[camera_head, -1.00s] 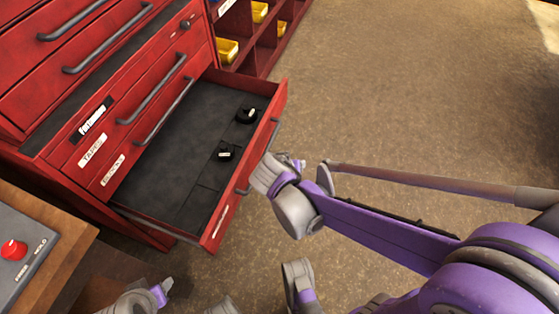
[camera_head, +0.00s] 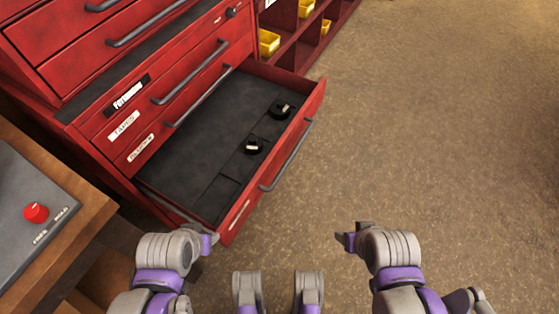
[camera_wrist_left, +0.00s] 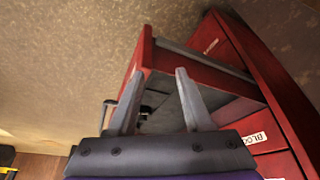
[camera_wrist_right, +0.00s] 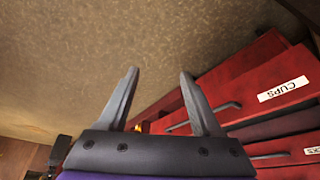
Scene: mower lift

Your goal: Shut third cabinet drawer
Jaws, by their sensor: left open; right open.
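One drawer (camera_head: 270,178) of the red cabinet (camera_head: 70,60) is pulled far out, below the fronts labelled TAPES and BLOCKS. It has a dark liner, a grey front handle (camera_head: 287,156) and two small black objects inside. It also shows in the left wrist view (camera_wrist_left: 205,68). My left gripper (camera_head: 208,240) is close to the drawer's near front corner; contact cannot be told. In the left wrist view its fingers (camera_wrist_left: 159,72) are apart and empty. My right gripper (camera_head: 346,238) is over the floor, right of the drawer; its fingers (camera_wrist_right: 160,72) are apart and empty.
A wooden bench (camera_head: 75,225) with a grey panel and red knob (camera_head: 36,212) stands at the left. A red shelf (camera_head: 315,45) with yellow bins (camera_head: 268,42) is behind the drawer. The brown floor (camera_head: 450,130) at the right is clear.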

